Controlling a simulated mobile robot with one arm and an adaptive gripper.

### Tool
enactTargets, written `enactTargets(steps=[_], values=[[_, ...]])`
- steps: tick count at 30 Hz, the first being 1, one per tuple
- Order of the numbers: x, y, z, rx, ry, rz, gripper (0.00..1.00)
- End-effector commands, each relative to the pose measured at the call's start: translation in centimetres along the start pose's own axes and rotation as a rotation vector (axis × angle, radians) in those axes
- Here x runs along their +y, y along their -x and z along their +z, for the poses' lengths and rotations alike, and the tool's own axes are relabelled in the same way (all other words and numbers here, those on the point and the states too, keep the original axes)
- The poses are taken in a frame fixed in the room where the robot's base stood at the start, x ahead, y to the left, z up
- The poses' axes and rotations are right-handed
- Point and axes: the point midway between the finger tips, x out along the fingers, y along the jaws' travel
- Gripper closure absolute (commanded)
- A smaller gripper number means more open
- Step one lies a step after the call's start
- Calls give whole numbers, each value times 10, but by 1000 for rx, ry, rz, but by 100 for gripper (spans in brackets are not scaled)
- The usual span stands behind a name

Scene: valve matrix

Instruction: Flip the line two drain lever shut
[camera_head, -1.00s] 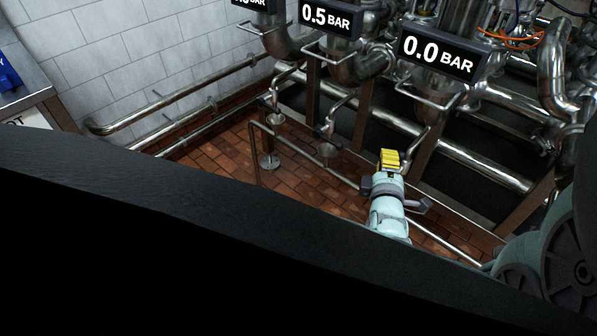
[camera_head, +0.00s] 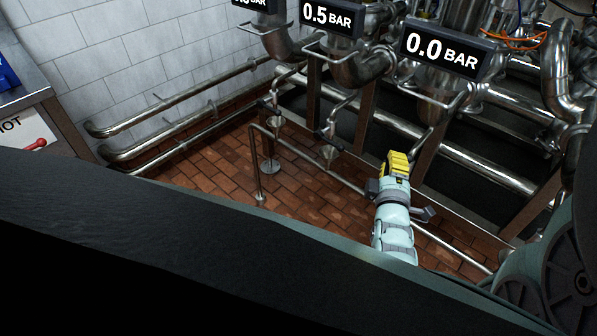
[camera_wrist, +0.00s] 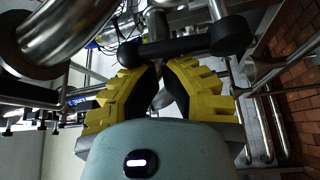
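My gripper (camera_head: 397,160) has yellow fingers and is low at the foot of the pipework, below the 0.0 BAR display (camera_head: 441,50). In the wrist view its fingers (camera_wrist: 160,68) curve together and look shut, with a narrow gap between the pads. A black lever bar (camera_wrist: 180,47) with a round end lies across the view at the fingertips. I cannot tell whether they touch it. In the head view my gripper hides this spot. Two more drain outlets with dark handles (camera_head: 326,135) (camera_head: 266,106) stand to the left. No line number is readable.
The 0.5 BAR display (camera_head: 331,17) is left of the 0.0 BAR one. A thin floor rail (camera_head: 315,166) runs beside the drains. Wall pipes (camera_head: 180,101) run along the white tiles. Open brick floor (camera_head: 215,170) lies left. A red lever (camera_head: 34,145) shows at the left edge.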

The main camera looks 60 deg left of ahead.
Motion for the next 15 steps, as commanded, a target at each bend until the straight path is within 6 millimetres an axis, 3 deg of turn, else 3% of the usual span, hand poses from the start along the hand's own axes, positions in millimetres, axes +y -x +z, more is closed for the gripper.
enactTargets(steps=[15], values=[[-1,14,26,-5,-395,236,100]])
